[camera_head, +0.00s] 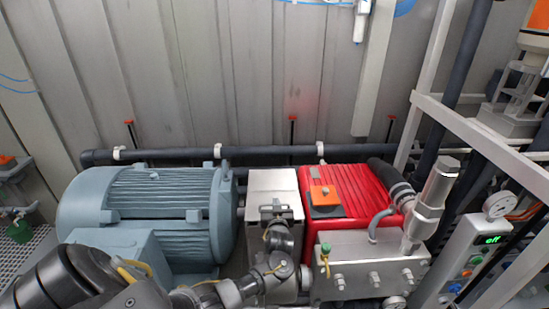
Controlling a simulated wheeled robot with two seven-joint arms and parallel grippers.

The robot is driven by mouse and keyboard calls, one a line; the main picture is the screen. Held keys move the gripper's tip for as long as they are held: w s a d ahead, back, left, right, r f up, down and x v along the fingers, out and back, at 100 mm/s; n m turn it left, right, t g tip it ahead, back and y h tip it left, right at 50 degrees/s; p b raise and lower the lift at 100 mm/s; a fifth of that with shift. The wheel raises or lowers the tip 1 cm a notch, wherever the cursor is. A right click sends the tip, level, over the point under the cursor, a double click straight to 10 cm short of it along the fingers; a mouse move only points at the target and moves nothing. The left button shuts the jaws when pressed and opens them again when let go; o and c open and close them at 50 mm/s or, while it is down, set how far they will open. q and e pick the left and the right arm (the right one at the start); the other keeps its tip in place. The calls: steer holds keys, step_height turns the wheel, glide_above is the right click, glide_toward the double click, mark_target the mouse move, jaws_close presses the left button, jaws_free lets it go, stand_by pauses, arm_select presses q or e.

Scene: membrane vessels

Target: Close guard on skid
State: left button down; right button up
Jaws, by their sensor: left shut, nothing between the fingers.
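The guard (271,182) is a silver metal box cover between the blue-grey motor (150,210) and the red pump (350,192) on the skid. Its pale top face shows, and its front is partly hidden behind my arm. My left gripper (277,213) is shut and empty at the front upper part of the guard. It overlaps the guard in the picture, and I cannot tell whether it touches it. A dark bar shows near the fingertips. Whether the guard sits fully down is hard to tell. My right gripper is out of view.
A steel block with bolts (365,268) and a silver cylinder (432,200) stand right of the guard. A control box with a green display (488,240) and a gauge (500,204) are at the right. A dark pipe (270,154) runs along the back wall.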

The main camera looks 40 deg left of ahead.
arm_select(q)
steer(key=r, duration=0.1)
steer(key=r+p, duration=0.2)
steer(key=shift+s+d+r, duration=0.1)
steer(key=shift+s+d, duration=0.05)
steer(key=shift+s, duration=0.1)
steer(key=v, duration=0.6)
steer(key=shift+s+d+f+b, duration=0.25)
steer(key=shift+s+d+b, duration=0.05)
steer(key=shift+b, duration=0.1)
steer(key=shift+s+d, duration=0.45)
steer(key=shift+s, duration=0.15)
